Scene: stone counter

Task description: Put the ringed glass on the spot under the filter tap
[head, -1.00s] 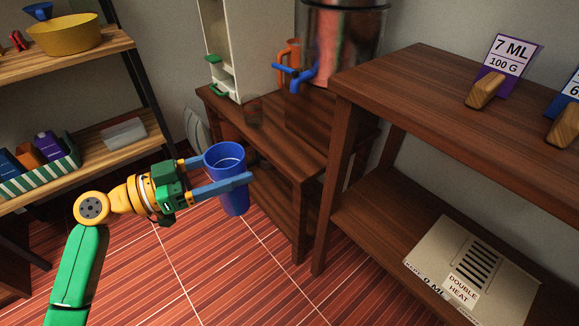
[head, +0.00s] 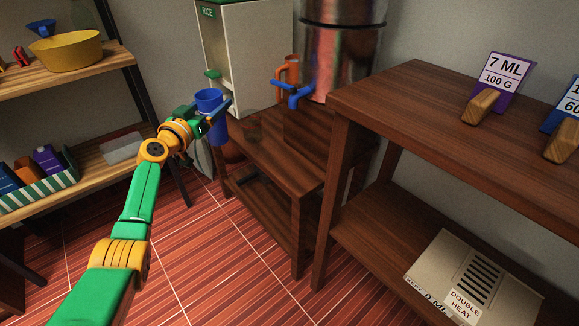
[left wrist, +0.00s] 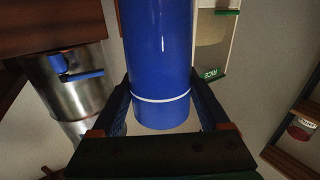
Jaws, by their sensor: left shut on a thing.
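The ringed glass is a tall blue cup (head: 209,100). In the left wrist view it (left wrist: 162,60) fills the middle, with a white ring around it. My left gripper (head: 212,112) is shut on its sides and holds it at the left end of the low dark wooden table (head: 285,150), near the dispenser. The filter is a shiny metal cylinder (head: 342,55) with a blue tap (head: 291,94), on that table to the right of the glass. I cannot make out a marked spot under the tap. My right gripper is not in view.
A white rice dispenser (head: 245,60) stands behind the glass. A dim see-through glass (head: 253,126) stands on the table between cup and tap. An orange handled object (head: 288,70) is behind the tap. A taller wooden table (head: 420,110) is at the right.

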